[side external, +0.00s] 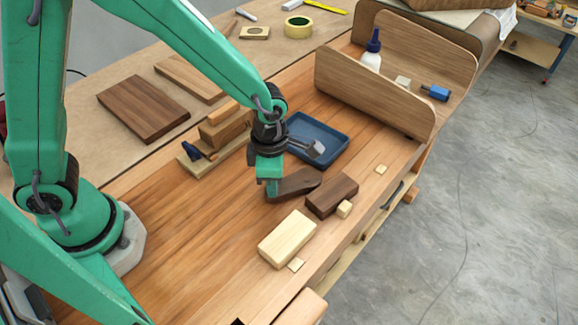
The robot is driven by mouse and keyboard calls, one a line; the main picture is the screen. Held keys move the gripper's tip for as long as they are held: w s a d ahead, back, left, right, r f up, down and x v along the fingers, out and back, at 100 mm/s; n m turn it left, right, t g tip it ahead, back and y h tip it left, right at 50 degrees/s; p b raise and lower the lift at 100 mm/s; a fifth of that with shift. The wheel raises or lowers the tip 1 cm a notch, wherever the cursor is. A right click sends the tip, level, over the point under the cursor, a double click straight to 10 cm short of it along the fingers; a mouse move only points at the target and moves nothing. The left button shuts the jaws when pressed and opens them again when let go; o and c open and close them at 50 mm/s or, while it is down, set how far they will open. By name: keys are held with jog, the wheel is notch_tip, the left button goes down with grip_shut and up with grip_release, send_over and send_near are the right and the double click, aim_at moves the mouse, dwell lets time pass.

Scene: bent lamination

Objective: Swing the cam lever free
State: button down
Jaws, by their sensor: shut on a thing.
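The cam lever (298,183) looks like a dark brown, rounded wooden piece lying on the bench top. Its right end is close to a dark wooden block (333,195); I cannot tell whether they touch. My gripper (271,189) points down at the lever's left end and is shut on it. The fingertips and the grip itself are partly hidden. A pale wooden block (287,238) lies in front of the lever, apart from it.
A blue tray (335,160) sits behind my gripper. A stepped wooden form (222,130) stands to the left. Small pale blocks (344,209) lie near the front edge. An upright wooden rack (375,92) holds a glue bottle (372,55). Bare bench lies left of my gripper.

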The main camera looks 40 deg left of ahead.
jog(key=shift+s+d+n, duration=0.2)
jog(key=shift+d+n, duration=0.15)
jog(key=shift+n, duration=0.15)
jog(key=c, duration=1.2)
grip_release()
jog(key=shift+r, duration=3.95)
